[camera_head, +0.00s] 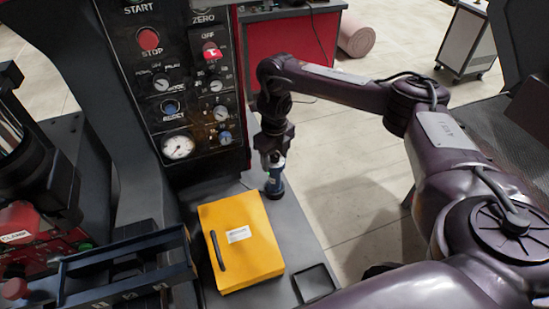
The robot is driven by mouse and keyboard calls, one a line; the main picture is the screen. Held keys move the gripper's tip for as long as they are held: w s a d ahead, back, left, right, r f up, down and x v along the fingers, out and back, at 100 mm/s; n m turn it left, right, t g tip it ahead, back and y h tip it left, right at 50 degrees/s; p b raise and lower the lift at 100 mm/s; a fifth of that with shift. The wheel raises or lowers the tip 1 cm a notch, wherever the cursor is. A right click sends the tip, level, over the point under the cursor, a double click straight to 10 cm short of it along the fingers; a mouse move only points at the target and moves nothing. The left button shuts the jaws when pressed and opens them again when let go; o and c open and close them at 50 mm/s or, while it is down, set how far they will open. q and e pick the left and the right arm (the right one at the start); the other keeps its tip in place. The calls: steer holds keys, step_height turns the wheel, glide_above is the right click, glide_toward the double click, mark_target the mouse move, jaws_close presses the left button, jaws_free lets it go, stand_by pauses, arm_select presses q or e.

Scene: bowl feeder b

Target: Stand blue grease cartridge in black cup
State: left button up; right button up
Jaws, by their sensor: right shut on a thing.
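My right gripper (272,159) points down at the right edge of the grey bench and is shut on the blue grease cartridge (275,177). The cartridge looks upright, with a pale label near the fingers. Its lower end meets a small dark round shape, which looks like the black cup (273,192). At this size I cannot tell whether the cartridge's end is inside the cup or just above it. The fingers hide the cartridge's top. My left gripper is not in view.
A yellow case (245,262) lies on the bench in front of the cartridge. A black square frame (314,284) lies to its right, and a dark rack (125,268) to its left. A control panel (190,95) rises behind and left of my right gripper.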

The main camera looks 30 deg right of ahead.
steer(key=shift+f, duration=0.15)
steer(key=o, duration=1.5)
steer(key=shift+c, duration=0.2)
steer(key=shift+r, duration=0.25)
step_height(320, 180, up, 12)
steer(key=p, duration=0.3)
steer(key=shift+f, duration=0.15)
